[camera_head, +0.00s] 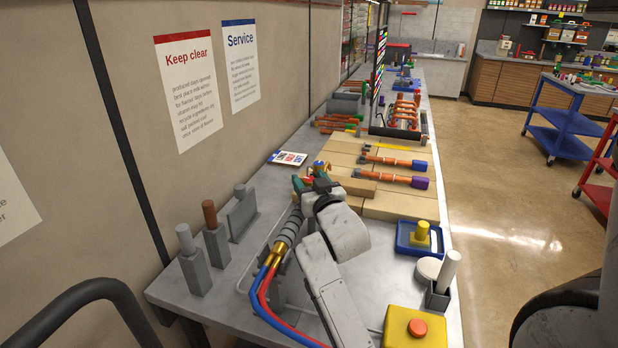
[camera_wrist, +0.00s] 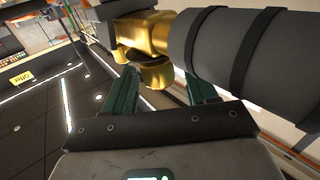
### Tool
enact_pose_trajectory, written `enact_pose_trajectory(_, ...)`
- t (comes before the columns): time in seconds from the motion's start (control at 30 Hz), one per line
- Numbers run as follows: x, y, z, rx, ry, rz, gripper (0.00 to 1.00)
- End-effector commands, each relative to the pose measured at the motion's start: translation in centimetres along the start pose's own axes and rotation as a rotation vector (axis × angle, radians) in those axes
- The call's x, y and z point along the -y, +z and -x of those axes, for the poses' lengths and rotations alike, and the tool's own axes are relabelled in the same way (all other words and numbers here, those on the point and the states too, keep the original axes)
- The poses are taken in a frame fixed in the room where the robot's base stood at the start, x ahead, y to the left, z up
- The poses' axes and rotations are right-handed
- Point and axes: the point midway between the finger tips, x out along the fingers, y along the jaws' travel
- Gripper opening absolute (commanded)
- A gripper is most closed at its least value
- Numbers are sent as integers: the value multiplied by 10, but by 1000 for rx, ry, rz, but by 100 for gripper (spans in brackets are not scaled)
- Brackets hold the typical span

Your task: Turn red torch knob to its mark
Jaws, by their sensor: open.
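The torch has a dark grey ribbed handle (camera_head: 291,225) with brass fittings, and red and blue hoses (camera_head: 264,290) run from its lower end. In the wrist view the grey handle (camera_wrist: 245,60) crosses the upper right, joined to a brass body (camera_wrist: 148,32). My gripper (camera_head: 312,181) is at the upper end of the torch. Its green fingers are apart in the wrist view (camera_wrist: 158,76), with a rounded brass part (camera_wrist: 156,75) between or just beyond the tips. I cannot tell whether they touch it. A small red spot shows by the fingers in the head view; knob and mark cannot be made out clearly.
The grey bench (camera_head: 222,283) carries grey holders (camera_head: 217,247) with rods at left. Wooden boards (camera_head: 400,205) with copper pipe pieces lie beyond my gripper. A blue tray (camera_head: 405,240), a white rod in a holder (camera_head: 438,296) and a yellow stop-button box (camera_head: 399,330) line the right edge.

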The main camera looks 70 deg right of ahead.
Motion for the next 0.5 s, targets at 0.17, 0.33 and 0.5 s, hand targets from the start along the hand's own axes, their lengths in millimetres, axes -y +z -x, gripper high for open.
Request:
enact_pose_trajectory(0.17,0,0,-8,1,1,0,57)
enact_pose_trajectory(0.33,0,0,-8,1,1,0,57)
enact_pose_trajectory(0.5,0,0,-8,1,0,0,48)
